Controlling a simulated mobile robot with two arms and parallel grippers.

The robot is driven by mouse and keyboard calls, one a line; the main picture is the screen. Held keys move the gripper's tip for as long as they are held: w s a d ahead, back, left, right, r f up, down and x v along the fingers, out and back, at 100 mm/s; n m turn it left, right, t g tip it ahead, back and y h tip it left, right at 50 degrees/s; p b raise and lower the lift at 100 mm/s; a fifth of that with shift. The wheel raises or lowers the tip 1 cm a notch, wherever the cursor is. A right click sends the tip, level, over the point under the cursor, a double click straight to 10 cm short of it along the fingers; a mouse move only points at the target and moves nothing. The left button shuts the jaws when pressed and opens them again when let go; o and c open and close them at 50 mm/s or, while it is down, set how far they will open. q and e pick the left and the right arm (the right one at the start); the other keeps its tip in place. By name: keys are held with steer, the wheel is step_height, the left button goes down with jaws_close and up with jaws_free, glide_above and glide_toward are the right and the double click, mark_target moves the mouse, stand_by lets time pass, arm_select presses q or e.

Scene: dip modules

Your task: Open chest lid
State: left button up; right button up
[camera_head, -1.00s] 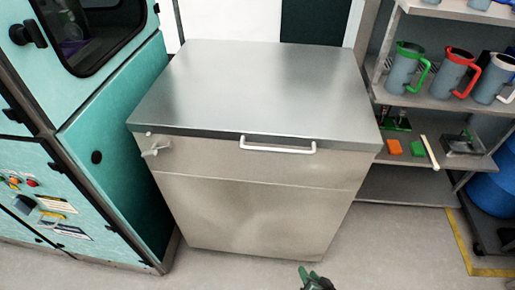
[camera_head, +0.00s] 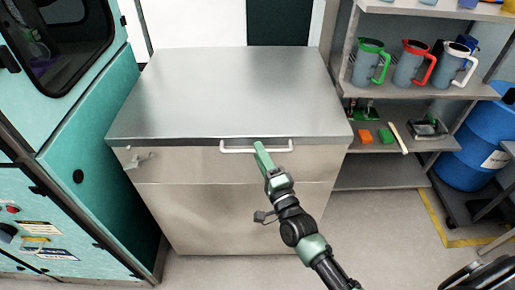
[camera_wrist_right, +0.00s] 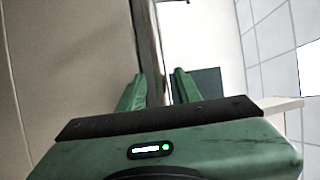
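The chest (camera_head: 230,215) is a brushed-metal box with a flat grey lid (camera_head: 230,90), which is shut. A white bar handle (camera_head: 235,150) runs along the front just under the lid's edge. My right gripper (camera_head: 260,147) is at the middle of this handle and hides part of it. In the right wrist view its two green fingers (camera_wrist_right: 157,82) are apart, with the chest's edge (camera_wrist_right: 148,40) running between them or just beyond. Whether they touch the handle cannot be told. My left gripper is not in view.
A latch (camera_head: 137,160) sits at the chest's front left. A teal machine (camera_head: 85,150) stands close on the left. Shelves (camera_head: 380,172) with jugs (camera_head: 412,62) stand on the right, and a blue barrel (camera_head: 475,150) is beyond. Floor shows in front.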

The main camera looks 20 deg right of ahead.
steer(key=shift+x, duration=0.8)
jaws_close()
stand_by(0.9)
